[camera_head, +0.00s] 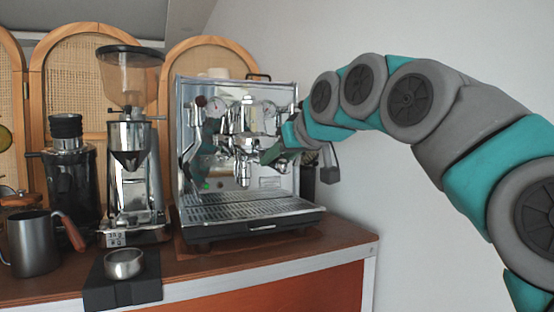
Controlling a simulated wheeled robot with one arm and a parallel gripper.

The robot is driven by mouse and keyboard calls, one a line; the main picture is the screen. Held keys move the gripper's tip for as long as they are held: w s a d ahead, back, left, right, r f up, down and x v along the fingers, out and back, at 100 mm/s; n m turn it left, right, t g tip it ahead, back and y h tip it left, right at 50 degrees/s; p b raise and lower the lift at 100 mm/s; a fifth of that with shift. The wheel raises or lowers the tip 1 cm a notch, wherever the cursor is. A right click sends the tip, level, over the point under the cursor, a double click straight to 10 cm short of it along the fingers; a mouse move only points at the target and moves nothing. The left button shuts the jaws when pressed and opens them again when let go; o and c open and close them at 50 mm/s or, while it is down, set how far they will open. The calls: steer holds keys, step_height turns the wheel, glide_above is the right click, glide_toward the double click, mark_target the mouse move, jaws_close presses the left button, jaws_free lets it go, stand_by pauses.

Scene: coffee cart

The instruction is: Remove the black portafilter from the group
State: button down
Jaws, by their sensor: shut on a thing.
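The espresso machine (238,215) stands on the cart, its chrome group (246,118) at the middle of its front. The portafilter (243,172) shows as a small chrome part with a spout below the group; it appears to be still up against the group. Its black handle is hidden by my gripper (268,156), which reaches in from the right and is shut at the handle's place. The fingertips are small and dark here, so the exact grip is hard to see.
A coffee grinder (130,165) and a dark machine (68,180) stand to the left. A metal pitcher (32,245) and a small metal cup (124,263) on a black mat (105,292) are in front. The drip tray (250,207) is clear. The counter's right edge is near.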

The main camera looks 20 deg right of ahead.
steer(key=shift+b, duration=0.3)
steer(key=shift+a+m+h+b, duration=0.4)
steer(key=shift+m+h+b, duration=0.1)
steer(key=shift+h, duration=0.1)
steer(key=shift+a+r, duration=0.15)
steer(key=shift+a, duration=0.15)
steer(key=shift+b, duration=0.4)
steer(key=shift+a+m+h+b, duration=0.7)
steer(key=shift+m+h+b, duration=0.1)
steer(key=shift+h, duration=0.1)
steer(key=shift+a+f, duration=0.1)
steer(key=shift+f, duration=0.1)
steer(key=shift+w+a+m+h+b, duration=0.25)
steer(key=shift+a+m+h+b, duration=0.45)
steer(key=shift+h, duration=0.1)
